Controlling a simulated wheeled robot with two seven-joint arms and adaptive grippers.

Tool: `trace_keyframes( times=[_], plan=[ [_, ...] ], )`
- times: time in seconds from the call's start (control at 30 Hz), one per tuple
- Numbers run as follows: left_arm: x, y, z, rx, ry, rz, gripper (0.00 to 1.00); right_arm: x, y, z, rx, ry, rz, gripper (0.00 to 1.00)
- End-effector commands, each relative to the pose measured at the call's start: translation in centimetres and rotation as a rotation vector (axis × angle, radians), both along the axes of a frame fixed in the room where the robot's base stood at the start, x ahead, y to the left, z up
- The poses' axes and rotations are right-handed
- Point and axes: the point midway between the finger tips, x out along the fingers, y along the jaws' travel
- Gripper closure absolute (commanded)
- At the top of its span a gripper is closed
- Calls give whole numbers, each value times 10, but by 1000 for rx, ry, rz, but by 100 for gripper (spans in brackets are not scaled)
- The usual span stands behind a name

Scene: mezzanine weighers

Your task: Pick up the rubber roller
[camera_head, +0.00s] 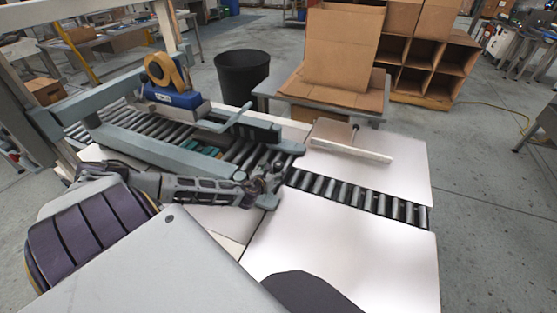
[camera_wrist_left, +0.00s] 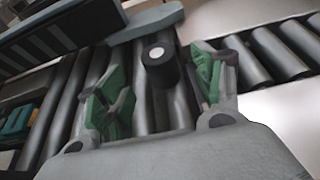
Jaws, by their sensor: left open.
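The rubber roller, a short black cylinder with a pale round end (camera_wrist_left: 158,58), is in the left wrist view. It rests over the conveyor's metal rollers, between and slightly beyond the fingertips. My left gripper (camera_wrist_left: 156,82) is open, with a green-padded finger on either side of the roller. I see no finger closed on it. In the head view, my left gripper (camera_head: 266,182) is low over the conveyor near the gap in the white tabletop. The roller cannot be made out clearly there. My right gripper is not in view.
The roller conveyor (camera_head: 350,196) runs between white table panels (camera_head: 350,250). A grey-green frame (camera_head: 165,152) spans it, carrying a tape dispenser (camera_head: 170,85). A pale bar (camera_head: 345,148) lies on the back panel. Behind stand a black bin (camera_head: 242,78) and an open cardboard box (camera_head: 342,50).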

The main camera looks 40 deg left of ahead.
Motion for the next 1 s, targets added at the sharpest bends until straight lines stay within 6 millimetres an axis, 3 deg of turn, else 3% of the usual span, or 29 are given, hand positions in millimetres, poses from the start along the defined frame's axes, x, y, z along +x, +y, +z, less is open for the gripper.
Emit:
trace_keyframes(
  times=[0.2,0.73,1.0],
  plan=[
    [11,3,-5,-1,0,-1,33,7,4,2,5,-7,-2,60],
    [15,4,-6,-1,0,0,33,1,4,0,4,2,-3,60],
    [32,10,-14,-2,-1,1,33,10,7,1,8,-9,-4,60]
  ],
)
